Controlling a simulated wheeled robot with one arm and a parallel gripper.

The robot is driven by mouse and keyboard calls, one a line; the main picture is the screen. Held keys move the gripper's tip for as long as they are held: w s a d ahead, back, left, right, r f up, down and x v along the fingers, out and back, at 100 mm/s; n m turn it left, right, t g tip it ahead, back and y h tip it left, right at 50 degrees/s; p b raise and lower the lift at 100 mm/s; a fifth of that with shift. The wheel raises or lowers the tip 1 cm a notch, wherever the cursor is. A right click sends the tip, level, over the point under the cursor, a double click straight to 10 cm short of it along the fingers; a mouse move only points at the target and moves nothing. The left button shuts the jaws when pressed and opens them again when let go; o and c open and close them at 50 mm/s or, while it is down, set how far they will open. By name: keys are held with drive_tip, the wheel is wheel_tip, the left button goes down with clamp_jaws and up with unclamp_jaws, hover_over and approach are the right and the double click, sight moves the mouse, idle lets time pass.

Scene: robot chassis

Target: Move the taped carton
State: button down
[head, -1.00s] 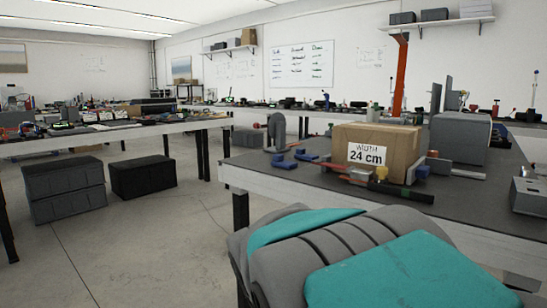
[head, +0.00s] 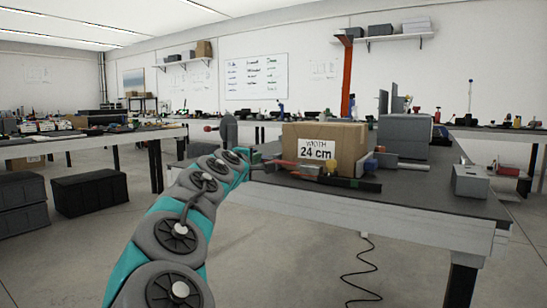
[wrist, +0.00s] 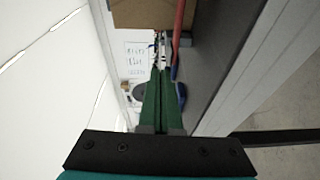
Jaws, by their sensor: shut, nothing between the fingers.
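The brown carton (head: 345,140) stands upright near the front edge of the dark-topped workbench (head: 430,195). Its front bears a white label reading "WIDTH 24 cm". In the wrist view part of the carton (wrist: 150,14) shows at the top edge, and the rest is cut off. My gripper (wrist: 160,72) shows in the wrist view as two green fingers, shut together and empty, apart from the carton. In the head view my arm reaches up to the bench's left front corner, left of the carton; its fingers are too small to make out there.
Hand tools with red, yellow and black handles (head: 345,182) lie close before the carton. A grey box (head: 404,136) stands behind it at right, and a small grey metal box (head: 482,181) sits at the bench's right. Dark crates (head: 90,193) stand on the floor at left.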

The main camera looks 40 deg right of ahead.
drive_tip(key=shift+w+d+f+n, duration=0.1)
drive_tip(key=shift+w+n, duration=0.3)
drive_tip(key=shift+w, duration=0.35)
drive_tip(key=shift+w+d, duration=0.15)
drive_tip(key=shift+w, duration=0.05)
drive_tip(key=x, duration=0.6)
drive_tip(key=shift+b, duration=0.35)
drive_tip(key=shift+x, duration=1.6)
drive_tip(key=shift+s+d+b, duration=0.2)
drive_tip(key=shift+s+d, duration=0.35)
drive_tip(key=shift+d, duration=0.25)
drive_tip(key=shift+s+d+b, duration=0.2)
drive_tip(key=shift+s+d, duration=0.4)
drive_tip(key=shift+d, duration=0.2)
drive_tip(key=shift+s+d, duration=0.1)
drive_tip(key=shift+s+d+p, duration=0.3)
drive_tip(key=shift+d+p, duration=0.15)
drive_tip(key=shift+p, duration=0.1)
drive_tip(key=shift+s+d, duration=0.1)
